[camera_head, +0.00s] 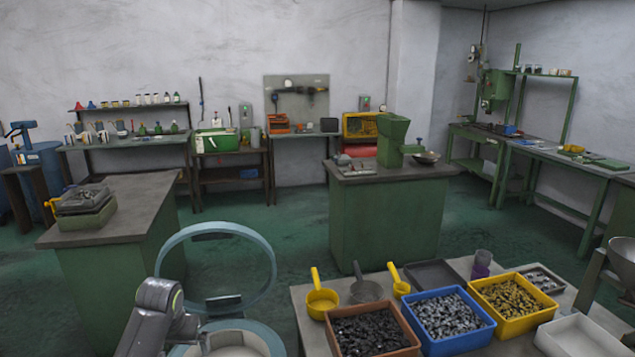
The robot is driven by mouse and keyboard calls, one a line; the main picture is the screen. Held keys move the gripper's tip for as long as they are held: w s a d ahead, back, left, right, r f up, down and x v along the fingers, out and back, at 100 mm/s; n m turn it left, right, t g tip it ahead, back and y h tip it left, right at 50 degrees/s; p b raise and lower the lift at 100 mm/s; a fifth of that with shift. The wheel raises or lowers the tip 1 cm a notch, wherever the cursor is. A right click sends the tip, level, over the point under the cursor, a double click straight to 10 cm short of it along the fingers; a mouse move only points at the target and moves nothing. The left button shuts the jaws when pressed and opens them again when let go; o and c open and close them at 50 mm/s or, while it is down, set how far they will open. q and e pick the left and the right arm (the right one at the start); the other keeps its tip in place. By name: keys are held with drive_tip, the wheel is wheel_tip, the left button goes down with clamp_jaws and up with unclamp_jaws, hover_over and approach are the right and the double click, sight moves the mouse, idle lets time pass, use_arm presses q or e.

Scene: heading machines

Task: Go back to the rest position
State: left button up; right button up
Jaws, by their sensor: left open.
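My left arm comes in at the bottom left, its grey links bent. My left gripper (203,338) is small and partly hidden at the near rim of a round teal-rimmed container (262,336). It is open, and I see nothing held in it. My right gripper is out of view.
A teal hoop (272,268) stands upright beside my left arm. The near right table (302,310) carries yellow scoops (322,301), brown, blue (452,345) and yellow bins of parts, and a white tray (585,338). Green cabinets stand left (110,280) and centre (385,218), with open floor between.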

use_arm(q)
drive_tip(key=s+f, duration=0.6)
drive_tip(key=s, duration=0.4)
drive_tip(key=s+f, duration=0.5)
drive_tip(key=s, duration=0.6)
drive_tip(key=s+r, duration=0.3)
drive_tip(key=s, duration=1.5)
wheel_tip(320, 180, down, 29)
drive_tip(key=a+b, duration=0.1)
drive_tip(key=b, duration=0.3)
drive_tip(key=s+d+f+g+b, duration=0.1)
drive_tip(key=s+f+b, duration=0.1)
drive_tip(key=s+f, duration=1.3)
wheel_tip(320, 180, down, 3)
drive_tip(key=shift+d+f+g+b, duration=0.2)
drive_tip(key=shift+g+b, duration=0.15)
drive_tip(key=shift+g, duration=0.05)
drive_tip(key=shift+s+f, duration=0.1)
drive_tip(key=shift+s, duration=0.1)
drive_tip(key=shift+c, duration=0.4)
